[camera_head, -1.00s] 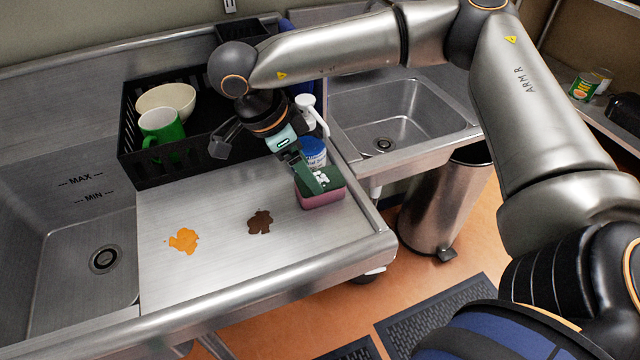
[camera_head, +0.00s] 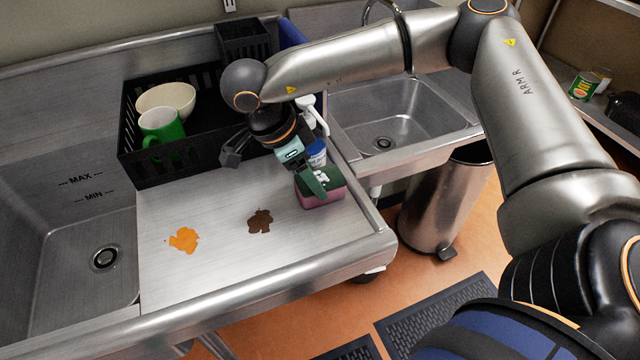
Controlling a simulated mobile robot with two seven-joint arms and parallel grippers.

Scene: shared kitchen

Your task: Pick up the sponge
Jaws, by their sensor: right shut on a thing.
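The sponge (camera_head: 324,200) is a block with a pink lower part and a green top. It is at the right end of the steel counter, near its right edge. My right gripper (camera_head: 315,181) comes down to it from the upper left and is shut on it. I cannot tell whether the sponge touches the counter. My left gripper is not in view.
An orange stain (camera_head: 183,239) and a brown stain (camera_head: 260,221) mark the steel counter (camera_head: 215,270). A black rack (camera_head: 135,145) holds a green mug (camera_head: 162,132) and a cream bowl (camera_head: 167,98). A blue-and-white container (camera_head: 317,152) stands behind the sponge. Sinks lie on both sides.

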